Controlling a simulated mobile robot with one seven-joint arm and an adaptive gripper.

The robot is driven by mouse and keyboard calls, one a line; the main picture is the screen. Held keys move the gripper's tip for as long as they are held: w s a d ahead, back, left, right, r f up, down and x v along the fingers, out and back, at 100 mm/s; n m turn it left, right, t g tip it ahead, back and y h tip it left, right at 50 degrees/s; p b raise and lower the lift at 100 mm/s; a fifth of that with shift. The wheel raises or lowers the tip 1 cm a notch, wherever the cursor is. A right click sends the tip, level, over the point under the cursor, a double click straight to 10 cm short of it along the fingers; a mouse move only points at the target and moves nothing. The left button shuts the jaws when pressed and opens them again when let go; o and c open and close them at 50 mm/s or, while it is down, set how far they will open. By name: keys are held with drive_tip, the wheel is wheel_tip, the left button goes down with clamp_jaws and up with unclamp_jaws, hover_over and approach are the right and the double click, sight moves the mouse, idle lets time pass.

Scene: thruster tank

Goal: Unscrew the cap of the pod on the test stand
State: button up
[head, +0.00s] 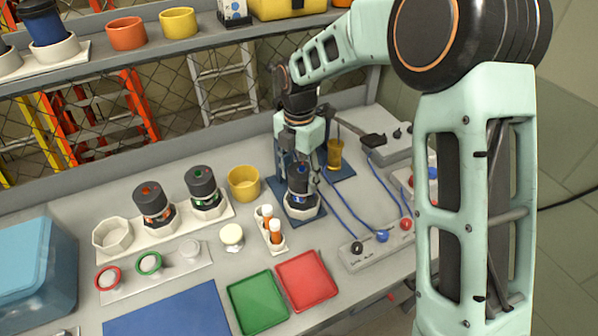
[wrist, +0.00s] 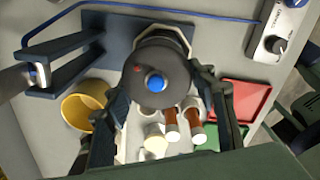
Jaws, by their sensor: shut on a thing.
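The pod (head: 301,180) stands upright in a white octagonal holder (head: 301,208) on the blue test stand (head: 281,190). It is dark with a blue band and a blue button on top. In the wrist view its round dark cap (wrist: 157,72) faces me, with the blue button in the middle and a small red mark at its left. My gripper (head: 304,163) comes down on the pod from above. In the wrist view my gripper (wrist: 160,105) has one finger on each side of the cap and is shut on it. The cap's lower edge and thread are hidden.
Two dark pods (head: 153,203) (head: 204,187) stand in a white rack at left. A yellow cup (head: 243,183), a white rack with orange vials (head: 270,232), and green (head: 258,302) and red (head: 307,281) trays are nearby. Blue cables run to a terminal box (head: 376,246) at right.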

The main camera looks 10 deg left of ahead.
drive_tip(key=n+p, duration=0.1)
drive_tip(key=n, duration=0.1)
drive_tip(key=n+p, duration=0.1)
drive_tip(key=n, duration=0.1)
drive_tip(key=shift+w+a+r+n, duration=0.15)
drive_tip(key=shift+w+a+n, duration=0.05)
drive_tip(key=shift+n, duration=0.1)
drive_tip(key=shift+n+p, duration=0.3)
drive_tip(key=shift+n, duration=0.1)
drive_tip(key=shift+s, duration=0.1)
drive_tip(key=o, duration=1.1)
drive_tip(key=shift+a+f, duration=0.15)
drive_tip(key=shift+f, duration=0.1)
drive_tip(key=shift+o, duration=0.3)
drive_tip(key=shift+r, duration=0.1)
